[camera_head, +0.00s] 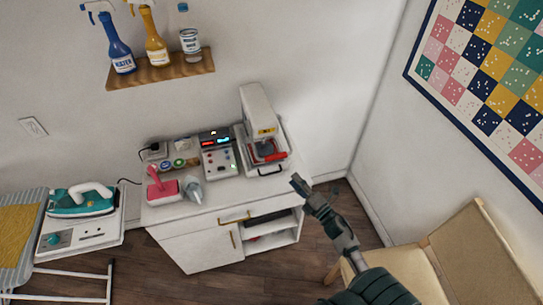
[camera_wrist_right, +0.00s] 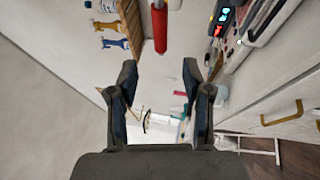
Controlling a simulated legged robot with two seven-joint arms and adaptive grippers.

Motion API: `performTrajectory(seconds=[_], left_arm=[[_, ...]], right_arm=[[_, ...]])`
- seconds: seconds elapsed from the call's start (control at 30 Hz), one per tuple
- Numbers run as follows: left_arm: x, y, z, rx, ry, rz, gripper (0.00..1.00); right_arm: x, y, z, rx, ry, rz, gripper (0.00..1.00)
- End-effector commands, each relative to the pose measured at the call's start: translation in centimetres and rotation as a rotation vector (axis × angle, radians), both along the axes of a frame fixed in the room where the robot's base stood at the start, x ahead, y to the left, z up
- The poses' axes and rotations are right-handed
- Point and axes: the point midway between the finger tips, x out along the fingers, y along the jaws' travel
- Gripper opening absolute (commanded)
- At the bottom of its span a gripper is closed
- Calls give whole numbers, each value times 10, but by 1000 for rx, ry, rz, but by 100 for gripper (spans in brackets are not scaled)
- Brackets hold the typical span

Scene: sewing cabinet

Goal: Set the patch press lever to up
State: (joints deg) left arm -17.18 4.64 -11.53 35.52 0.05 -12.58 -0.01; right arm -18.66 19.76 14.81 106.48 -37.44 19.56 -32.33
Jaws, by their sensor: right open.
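The patch press (camera_head: 257,105) is a white machine standing at the right end of the white cabinet top. Its lever has a red grip (camera_head: 276,157) that sits low at the front right of the press, close to its base. The red grip (camera_wrist_right: 160,30) also shows in the right wrist view, ahead of and between the fingertips, not touching them. My right gripper (camera_head: 299,183) is open and empty, in front and to the right of the press, apart from the lever. In the right wrist view, the open fingers (camera_wrist_right: 160,72) frame a clear gap. My left gripper is in neither view.
A control box (camera_head: 218,155) stands left of the press. A pink item (camera_head: 160,189) and small reels lie further left on the cabinet (camera_head: 207,205). An iron (camera_head: 82,199) is at far left. A bottle shelf (camera_head: 160,69) hangs above. A chair (camera_head: 450,260) stands right.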

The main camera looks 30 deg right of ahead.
Motion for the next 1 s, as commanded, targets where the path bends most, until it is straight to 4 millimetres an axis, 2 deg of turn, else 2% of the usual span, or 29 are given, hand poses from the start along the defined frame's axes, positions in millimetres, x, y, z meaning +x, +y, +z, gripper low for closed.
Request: performTrajectory(seconds=[0.03, 0.3, 0.5, 0.7, 0.97, 1.0], left_arm=[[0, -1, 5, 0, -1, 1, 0], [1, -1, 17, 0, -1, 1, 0], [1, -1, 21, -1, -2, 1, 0], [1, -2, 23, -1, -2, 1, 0], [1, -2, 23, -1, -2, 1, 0], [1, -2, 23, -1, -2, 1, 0]], right_arm=[[13, 1, 7, -1, -4, 0, 50], [75, 12, 18, 2, -2, -2, 50], [107, 18, 23, 3, 1, -1, 50], [121, 21, 25, 1, 1, -2, 50], [121, 20, 24, 2, 1, -1, 50], [121, 20, 24, 2, 1, -1, 42]])
